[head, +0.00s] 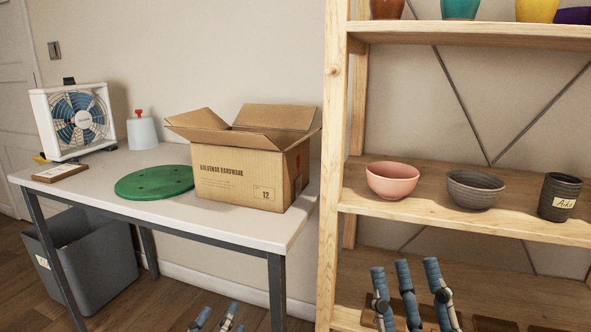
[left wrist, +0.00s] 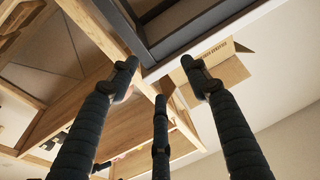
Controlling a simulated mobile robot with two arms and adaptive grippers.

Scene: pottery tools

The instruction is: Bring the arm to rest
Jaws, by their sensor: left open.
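My left gripper (head: 218,314) shows only its blue-grey fingertips at the bottom edge of the head view, in front of and below the table. In the left wrist view its dark fingers (left wrist: 160,85) are spread apart with nothing between them. My right gripper (head: 405,268) is at the bottom right, in front of the shelf unit's lower part. Its fingers point up, stand apart and hold nothing. Both arms are mostly out of view.
A white table (head: 235,228) holds an open cardboard box (head: 240,180), a green disc (head: 154,183), a fan (head: 79,119) and a white bottle (head: 142,133). The wooden shelf (head: 420,208) holds a pink bowl (head: 392,181), a grey bowl (head: 474,190) and a dark cup (head: 560,190). A grey bin (head: 95,270) stands under the table.

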